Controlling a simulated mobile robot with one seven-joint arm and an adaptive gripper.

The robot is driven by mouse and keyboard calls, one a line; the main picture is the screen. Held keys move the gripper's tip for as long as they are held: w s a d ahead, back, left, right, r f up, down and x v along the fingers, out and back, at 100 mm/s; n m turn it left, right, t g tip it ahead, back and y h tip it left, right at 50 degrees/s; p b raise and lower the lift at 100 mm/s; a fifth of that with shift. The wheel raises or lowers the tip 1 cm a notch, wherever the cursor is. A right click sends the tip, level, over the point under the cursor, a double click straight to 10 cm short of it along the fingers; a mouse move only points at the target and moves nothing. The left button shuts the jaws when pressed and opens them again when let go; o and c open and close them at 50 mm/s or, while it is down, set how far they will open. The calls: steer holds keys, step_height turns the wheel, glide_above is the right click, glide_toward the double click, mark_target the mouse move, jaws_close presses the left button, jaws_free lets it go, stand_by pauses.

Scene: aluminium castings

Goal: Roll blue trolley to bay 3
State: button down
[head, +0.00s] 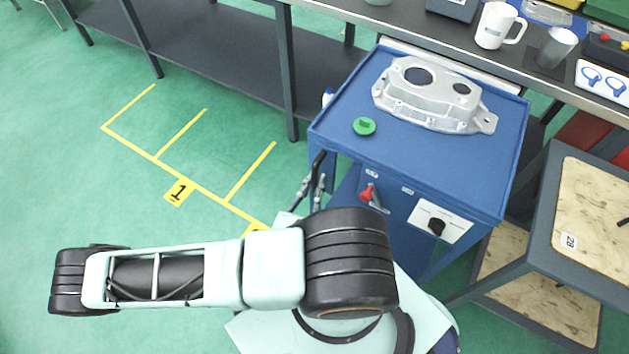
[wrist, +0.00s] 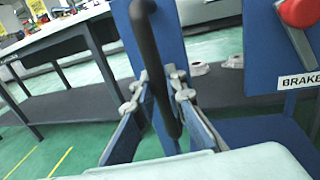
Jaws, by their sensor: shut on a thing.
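The blue trolley (head: 345,140) stands right of the marked floor, close against the long bench. Its black handle (head: 319,160) is on its left side and shows upright in the wrist view (wrist: 147,45). My gripper (head: 313,190) is shut on the handle; in the wrist view its fingers (wrist: 158,95) lie on both sides of the bar. A red brake knob (head: 367,193) is on the trolley front, and it shows above a BRAKE label in the wrist view (wrist: 299,12). Yellow floor lines (head: 180,132) mark bays, with a "1" sign (head: 179,192). No bay 3 number is readable; my arm hides part of the floor.
A grey casting (head: 432,95) and a green round part (head: 364,126) lie on the trolley top. The bench (head: 335,8) runs behind, holding a white mug (head: 497,25). A wood-panelled rack (head: 590,205) stands close on the right. Green floor around the "1" sign is clear.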

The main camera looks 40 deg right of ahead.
steer(key=c, duration=2)
jaws_free()
steer(key=shift+o, duration=0.2)
glide_toward(321, 146)
steer(key=x, duration=0.5)
steer(key=shift+d+r, duration=0.1)
steer(key=shift+d, duration=0.05)
